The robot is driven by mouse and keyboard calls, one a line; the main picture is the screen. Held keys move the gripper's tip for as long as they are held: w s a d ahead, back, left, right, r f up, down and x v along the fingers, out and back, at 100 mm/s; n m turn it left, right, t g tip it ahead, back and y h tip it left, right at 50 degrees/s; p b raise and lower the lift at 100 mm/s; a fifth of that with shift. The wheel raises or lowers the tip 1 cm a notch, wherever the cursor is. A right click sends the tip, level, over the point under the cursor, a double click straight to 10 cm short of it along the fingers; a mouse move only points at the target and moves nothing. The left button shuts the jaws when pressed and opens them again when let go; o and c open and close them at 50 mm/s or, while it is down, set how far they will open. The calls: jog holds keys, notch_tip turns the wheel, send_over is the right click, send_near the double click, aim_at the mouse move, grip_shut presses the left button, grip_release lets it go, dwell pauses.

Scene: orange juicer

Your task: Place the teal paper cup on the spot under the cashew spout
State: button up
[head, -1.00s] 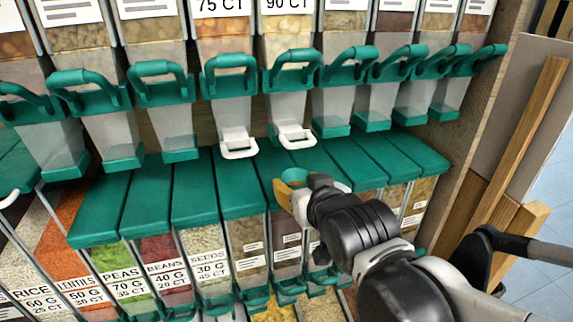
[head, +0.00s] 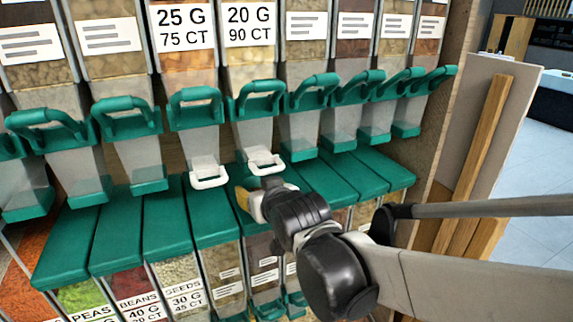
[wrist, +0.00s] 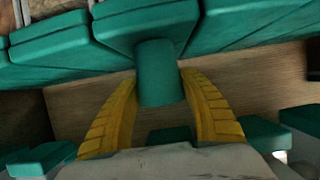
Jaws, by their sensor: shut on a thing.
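My gripper (head: 245,200) is low over the green lids, just below the white-handled spout (head: 264,160) of the bin marked 20 G 90 CT. In the wrist view its two yellow fingers (wrist: 160,100) are closed on the sides of the teal paper cup (wrist: 160,75). The cup is hidden in the head view. Another white-handled spout (head: 208,172), under the bin marked 25 G 75 CT, is just left of it. No cashew name is readable, so I cannot tell which spout it names. I cannot tell whether the cup touches the lid.
A row of green-handled dispensers (head: 195,105) hangs above. Green lids (head: 166,220) of the lower bins form a ledge below, with bare surface on both sides of my gripper. A wooden side panel (head: 450,130) closes the shelf on the right.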

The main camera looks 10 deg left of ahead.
jog(key=o, duration=1.3)
jog(key=shift+w+a+f, duration=0.1)
jog(key=shift+f, duration=0.05)
jog(key=shift+r, duration=0.3)
jog(key=v, duration=1.2)
jog(key=s+d+f+m+g+h, duration=0.1)
jog(key=d+f+m+h, duration=0.15)
jog(key=d, duration=0.55)
jog(key=d+f+m+h, duration=0.1)
jog(key=d+f+h, duration=0.15)
jog(key=d, duration=0.45)
jog(key=s+d+f+m+g, duration=0.1)
jog(key=s+d+f, duration=0.1)
jog(key=s+d, duration=0.1)
jog(key=s+d+f+m+g+h, duration=0.1)
jog(key=s+d+f, duration=0.2)
jog(key=d, duration=0.3)
jog(key=s+d+f+m+g+h, duration=0.1)
jog(key=s+d+f, duration=0.1)
jog(key=s+d, duration=0.1)
jog(key=shift+s+d+f+g, duration=0.15)
jog(key=shift+s+d+f, duration=0.05)
jog(key=shift+d, duration=0.25)
jog(key=shift+s+d+f+g, duration=0.15)
jog(key=shift+d+f, duration=0.05)
jog(key=shift+d, duration=0.25)
